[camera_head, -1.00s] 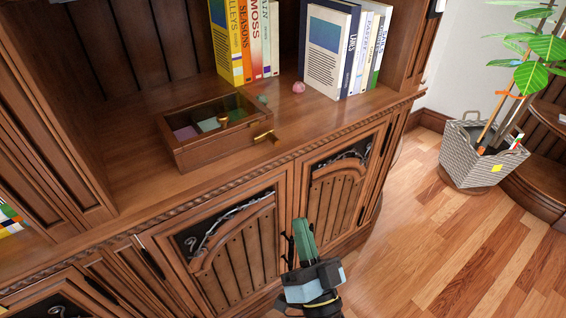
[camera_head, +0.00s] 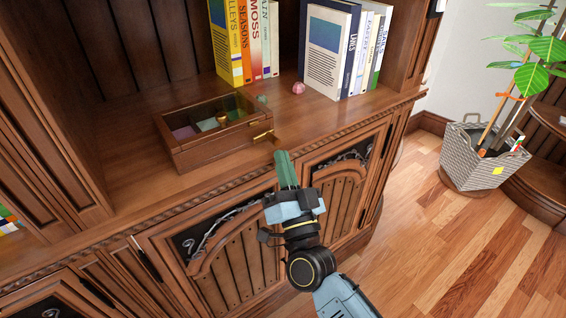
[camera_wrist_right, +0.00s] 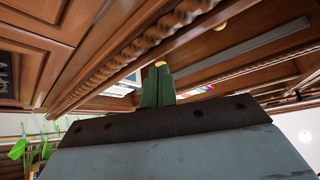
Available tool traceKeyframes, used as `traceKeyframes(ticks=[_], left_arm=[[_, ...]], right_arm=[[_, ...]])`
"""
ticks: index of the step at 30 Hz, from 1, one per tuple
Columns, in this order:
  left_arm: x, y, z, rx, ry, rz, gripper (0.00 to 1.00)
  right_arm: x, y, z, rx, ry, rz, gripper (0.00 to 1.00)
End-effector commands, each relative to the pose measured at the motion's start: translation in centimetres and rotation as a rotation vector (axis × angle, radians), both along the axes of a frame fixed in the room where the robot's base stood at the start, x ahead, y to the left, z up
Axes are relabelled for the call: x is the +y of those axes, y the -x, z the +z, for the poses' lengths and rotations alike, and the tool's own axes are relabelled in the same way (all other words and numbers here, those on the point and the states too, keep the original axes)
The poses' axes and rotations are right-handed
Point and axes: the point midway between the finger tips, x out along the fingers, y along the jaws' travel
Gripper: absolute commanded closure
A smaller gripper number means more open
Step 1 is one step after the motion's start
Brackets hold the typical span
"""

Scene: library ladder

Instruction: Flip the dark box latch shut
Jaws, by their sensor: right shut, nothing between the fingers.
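The dark wooden box (camera_head: 200,154) with a glass lid sits on the cabinet ledge, with colored pieces showing through the glass. Its brass latch (camera_head: 263,136) sticks out from the front right side of the box. My right gripper (camera_head: 284,158) is shut and empty, with its green fingers pointing up just below and right of the latch, apart from it in the picture. In the right wrist view the green fingers (camera_wrist_right: 157,86) are together under the cabinet's carved edge. My left gripper is not in view.
The cabinet ledge (camera_head: 120,185) has a carved front edge close to my right gripper. A potted plant (camera_head: 483,155) is on the floor at right.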

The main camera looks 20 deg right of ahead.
Motion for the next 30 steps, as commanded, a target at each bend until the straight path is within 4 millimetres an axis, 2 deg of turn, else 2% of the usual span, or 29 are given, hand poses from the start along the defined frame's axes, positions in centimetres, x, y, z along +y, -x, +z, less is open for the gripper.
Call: traceKeyframes(ticks=[4,19,30], left_arm=[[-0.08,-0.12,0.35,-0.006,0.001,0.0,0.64],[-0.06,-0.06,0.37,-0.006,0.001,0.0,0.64],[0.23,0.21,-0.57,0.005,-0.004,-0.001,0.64]], right_arm=[[0.04,-0.55,0.3,0.001,0.0,0.0,1.0],[-0.01,-0.58,0.35,-0.006,0.022,0.001,1.0],[-0.11,-0.62,0.46,-0.027,0.08,0.001,1.0]])
